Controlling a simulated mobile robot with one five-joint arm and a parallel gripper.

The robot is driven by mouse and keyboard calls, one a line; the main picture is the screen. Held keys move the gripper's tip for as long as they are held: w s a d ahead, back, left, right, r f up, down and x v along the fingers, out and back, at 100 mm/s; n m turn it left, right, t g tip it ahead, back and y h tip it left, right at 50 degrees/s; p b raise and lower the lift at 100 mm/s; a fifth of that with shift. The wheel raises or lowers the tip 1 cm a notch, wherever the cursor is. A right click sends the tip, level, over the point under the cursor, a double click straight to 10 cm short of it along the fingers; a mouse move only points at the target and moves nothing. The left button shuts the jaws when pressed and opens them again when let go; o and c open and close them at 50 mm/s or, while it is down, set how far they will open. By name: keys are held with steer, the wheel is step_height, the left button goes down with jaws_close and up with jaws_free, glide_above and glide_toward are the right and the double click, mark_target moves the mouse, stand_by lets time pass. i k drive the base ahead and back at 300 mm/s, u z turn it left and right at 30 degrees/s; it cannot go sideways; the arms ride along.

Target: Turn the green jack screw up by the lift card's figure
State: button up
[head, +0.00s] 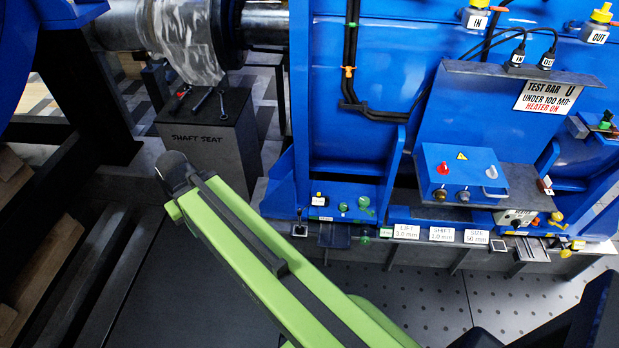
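The lift card (406,232) is a white label on the front ledge below the blue motor frame; it appears to read "LIFT 3.0 mm", in small print. Several small green parts sit near it: a round knob (364,202) on the blue foot, a second one (344,207) to its left, and a green piece (365,240) low at the ledge. I cannot tell which is the jack screw. My green arm crosses the lower middle of the head view, left of these parts. My gripper does not show.
A "SHIFT 2.0 mm" card (442,235) and a "SIZE 50 mm" card (476,237) stand right of the lift card. A blue control box (461,175) is above them. A grey "SHAFT SEAT" stand (212,140) with tools is at left. Perforated floor (410,300) lies clear below the ledge.

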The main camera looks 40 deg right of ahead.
mark_target(364, 202)
steer(key=z, duration=4.5)
steer(key=i, duration=0.05)
steer(key=u, duration=2.85)
